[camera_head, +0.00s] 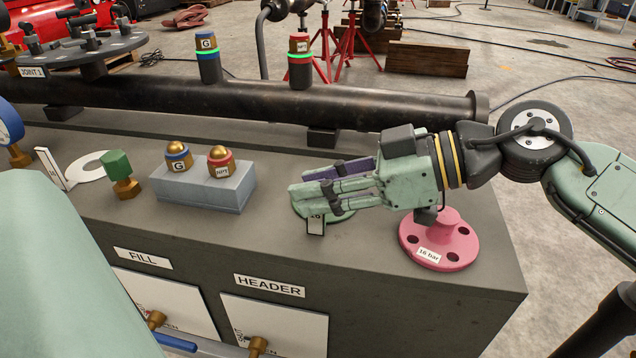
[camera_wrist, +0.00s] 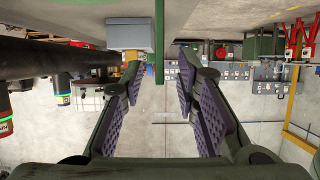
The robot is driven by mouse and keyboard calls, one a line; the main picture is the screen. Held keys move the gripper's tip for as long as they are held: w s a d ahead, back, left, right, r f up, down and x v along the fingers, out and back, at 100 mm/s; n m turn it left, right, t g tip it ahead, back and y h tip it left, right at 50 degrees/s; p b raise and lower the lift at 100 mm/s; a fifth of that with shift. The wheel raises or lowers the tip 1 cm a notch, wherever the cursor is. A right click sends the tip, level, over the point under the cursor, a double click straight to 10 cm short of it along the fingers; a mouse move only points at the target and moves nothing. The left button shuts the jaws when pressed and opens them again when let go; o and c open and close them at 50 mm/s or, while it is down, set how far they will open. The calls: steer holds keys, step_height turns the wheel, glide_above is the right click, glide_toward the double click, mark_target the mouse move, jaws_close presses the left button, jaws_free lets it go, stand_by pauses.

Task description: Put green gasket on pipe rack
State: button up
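In the wrist view, which is upside down, an upright green strip (camera_wrist: 160,60), seemingly the gasket's tab, stands between the two open fingers (camera_wrist: 160,95), with gaps on both sides. Red stands (camera_head: 350,50) under a pipe stand on the floor behind; I cannot tell whether these are the pipe rack.
A pink flange (camera_head: 455,250) labelled 16 bar stands just below my wrist. A grey block (camera_head: 205,194) with two brass-domed plugs is left of the fingers. A white gasket (camera_head: 88,167) and green-topped fitting (camera_head: 117,165) lie farther left. A long dark pipe (camera_head: 390,110) runs behind.

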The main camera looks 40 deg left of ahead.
steer(key=v, duration=1.1)
steer(key=shift+d, duration=0.3)
steer(key=shift+w+r, duration=0.1)
steer(key=shift+r, duration=0.05)
